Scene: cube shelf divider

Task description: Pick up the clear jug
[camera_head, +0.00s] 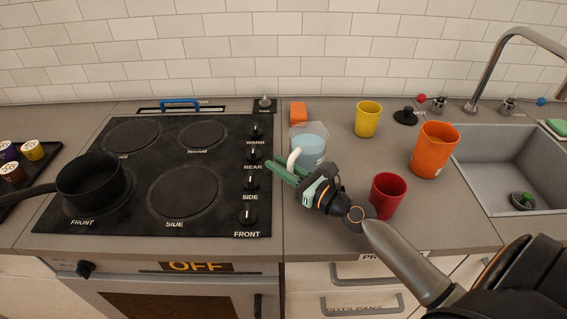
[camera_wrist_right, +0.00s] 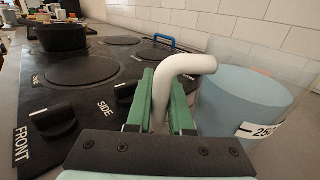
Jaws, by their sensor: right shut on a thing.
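The clear jug (camera_head: 309,148) stands on the counter just right of the stove, with light blue contents and a white handle. In the right wrist view the jug (camera_wrist_right: 245,108) fills the right side, with a label reading "250" partly cut off. My right gripper (camera_head: 287,169) reaches in from the lower right. Its green fingers are shut on the jug's white handle (camera_wrist_right: 188,66), one finger on each side. The jug looks upright, and I cannot tell whether its base is off the counter. My left gripper is not in view.
A red cup (camera_head: 388,194) stands close beside my right arm. An orange pitcher (camera_head: 434,150), a yellow cup (camera_head: 367,119), a black stopper (camera_head: 406,116) and an orange block (camera_head: 298,112) are nearby. The stove (camera_head: 160,195) with a black pan (camera_head: 91,182) is left; the sink (camera_head: 510,170) is right.

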